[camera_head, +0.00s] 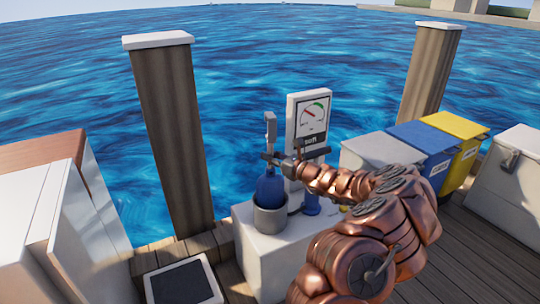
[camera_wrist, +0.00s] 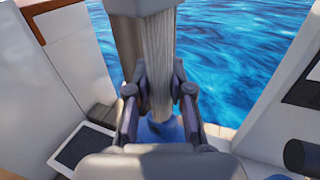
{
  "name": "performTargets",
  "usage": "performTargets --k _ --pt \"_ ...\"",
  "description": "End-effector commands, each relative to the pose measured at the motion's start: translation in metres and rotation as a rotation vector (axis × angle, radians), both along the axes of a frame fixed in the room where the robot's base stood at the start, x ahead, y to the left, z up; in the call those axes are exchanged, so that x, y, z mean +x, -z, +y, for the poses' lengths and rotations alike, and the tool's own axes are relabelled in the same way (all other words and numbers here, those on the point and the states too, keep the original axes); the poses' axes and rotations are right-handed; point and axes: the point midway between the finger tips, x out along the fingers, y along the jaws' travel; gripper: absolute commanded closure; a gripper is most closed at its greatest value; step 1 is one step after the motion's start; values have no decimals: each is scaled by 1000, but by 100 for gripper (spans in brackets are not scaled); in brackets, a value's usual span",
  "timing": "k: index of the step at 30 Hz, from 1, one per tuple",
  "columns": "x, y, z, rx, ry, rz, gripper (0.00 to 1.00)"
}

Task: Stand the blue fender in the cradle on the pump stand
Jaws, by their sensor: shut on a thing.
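The blue fender (camera_head: 270,190) is upright, with a grey strap (camera_head: 270,128) rising from its top. Its lower end is hidden by the rim of the grey round cradle (camera_head: 269,220), so I cannot tell whether it rests on the bottom. The cradle is on the white pump stand (camera_head: 262,262). My gripper (camera_head: 283,157) is shut on the strap, above the blue body. In the wrist view the strap (camera_wrist: 158,60) passes between the fingers of my gripper (camera_wrist: 158,92), and part of the blue fender (camera_wrist: 165,130) shows below.
A gauge panel (camera_head: 308,122) stands behind the cradle, with a small blue part (camera_head: 311,204) on the stand beside it. Wooden posts (camera_head: 172,130) flank the stand at the water's edge. Blue (camera_head: 422,140) and yellow (camera_head: 458,125) lidded bins stand right. A dark-topped panel (camera_head: 183,284) lies front left.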

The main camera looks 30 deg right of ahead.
Motion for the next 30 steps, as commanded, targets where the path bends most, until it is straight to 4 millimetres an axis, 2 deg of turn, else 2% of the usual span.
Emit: performTargets --k 5,6,14,24,30 --pt "0 -1 0 0 0 -1 100" --pt "0 -1 0 0 0 -1 76" --pt "0 0 0 0 1 -1 50" --pt "-1 0 -1 1 1 0 50" --pt "-16 0 -7 1 4 0 50"
